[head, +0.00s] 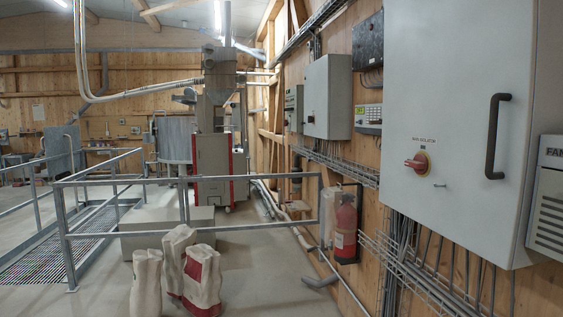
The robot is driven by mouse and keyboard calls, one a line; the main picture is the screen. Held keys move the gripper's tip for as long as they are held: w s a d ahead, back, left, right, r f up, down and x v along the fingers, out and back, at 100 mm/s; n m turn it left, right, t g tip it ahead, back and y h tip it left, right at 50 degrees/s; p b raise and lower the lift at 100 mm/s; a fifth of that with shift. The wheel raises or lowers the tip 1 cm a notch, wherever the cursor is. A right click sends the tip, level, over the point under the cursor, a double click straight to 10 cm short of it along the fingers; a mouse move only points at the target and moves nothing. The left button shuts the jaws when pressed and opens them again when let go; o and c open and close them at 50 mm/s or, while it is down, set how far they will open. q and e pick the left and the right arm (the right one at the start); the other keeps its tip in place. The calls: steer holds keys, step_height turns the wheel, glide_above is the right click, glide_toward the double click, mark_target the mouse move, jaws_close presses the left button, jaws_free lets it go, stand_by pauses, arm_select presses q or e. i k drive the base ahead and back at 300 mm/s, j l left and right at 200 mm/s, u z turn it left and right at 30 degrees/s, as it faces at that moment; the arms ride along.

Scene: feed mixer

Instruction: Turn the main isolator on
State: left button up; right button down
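The main isolator (417,162) is a red rotary knob on the front of a large light-grey electrical cabinet (455,60) at the right of the head view. A label reading "MAIN ISOLATOR" sits just above the knob. The knob's handle looks roughly horizontal, tilted slightly; I cannot read any position marks around it. A small metal catch (439,185) is just below and right of it. A black vertical door handle (495,136) is on the cabinet's right side. Neither of my grippers shows in the head view.
A fire extinguisher (346,227) hangs on the wooden wall, with wire cable trays (420,275) under the cabinet. Several sacks (204,278) stand on the floor beside a metal railing (250,229). The concrete floor (265,270) between sacks and wall is mostly free.

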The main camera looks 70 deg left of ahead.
mark_target(420, 163)
steer(key=u, duration=1.65)
